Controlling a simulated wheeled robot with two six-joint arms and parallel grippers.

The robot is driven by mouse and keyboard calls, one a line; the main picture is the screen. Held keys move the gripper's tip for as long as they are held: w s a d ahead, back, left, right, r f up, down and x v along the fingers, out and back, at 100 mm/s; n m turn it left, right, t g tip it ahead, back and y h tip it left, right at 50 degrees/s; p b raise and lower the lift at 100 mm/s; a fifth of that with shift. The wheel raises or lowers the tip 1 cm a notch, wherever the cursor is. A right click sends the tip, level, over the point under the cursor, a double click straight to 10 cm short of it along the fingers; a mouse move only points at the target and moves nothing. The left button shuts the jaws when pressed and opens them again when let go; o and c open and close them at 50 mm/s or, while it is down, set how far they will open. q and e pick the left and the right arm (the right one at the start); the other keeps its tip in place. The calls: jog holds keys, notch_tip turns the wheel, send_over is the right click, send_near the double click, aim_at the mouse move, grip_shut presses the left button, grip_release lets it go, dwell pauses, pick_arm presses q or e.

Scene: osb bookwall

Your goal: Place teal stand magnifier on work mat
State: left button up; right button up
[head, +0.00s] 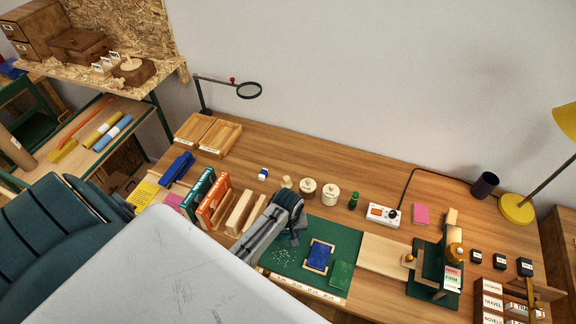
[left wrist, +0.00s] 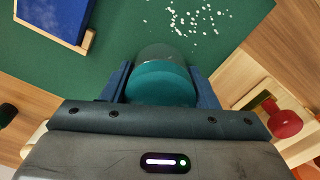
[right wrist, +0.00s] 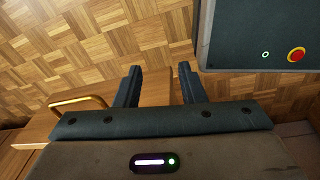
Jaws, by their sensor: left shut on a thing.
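The teal stand magnifier (left wrist: 160,82) is a round teal piece with a clear lower part, held between the two fingers of my left gripper (left wrist: 163,80). My left gripper (head: 295,232) shows from above in the head view, over the left part of the green work mat (head: 338,232). The mat also shows below the magnifier in the left wrist view (left wrist: 118,35). Whether the magnifier touches the mat I cannot tell. In the head view my gripper hides it. My right gripper (right wrist: 158,88) is open and empty, away from the desk top, with parquet floor beyond it.
On the mat are scattered white bits (head: 283,257), a blue book in a wooden frame (head: 319,256) and a green block (head: 342,274). Round wooden-lidded jars (head: 330,194) stand behind it. A wooden press (head: 440,265) stands to the right. Wooden blocks (head: 240,212) stand to the left.

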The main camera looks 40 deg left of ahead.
pick_arm(q)
jog(key=o, duration=1.1)
jog(key=shift+f, duration=0.15)
notch_tip(320, 180, up, 12)
jog(key=b, duration=0.3)
jog(key=shift+f, duration=0.15)
jog(key=shift+s+r, duration=0.1)
jog(key=shift+r, duration=0.25)
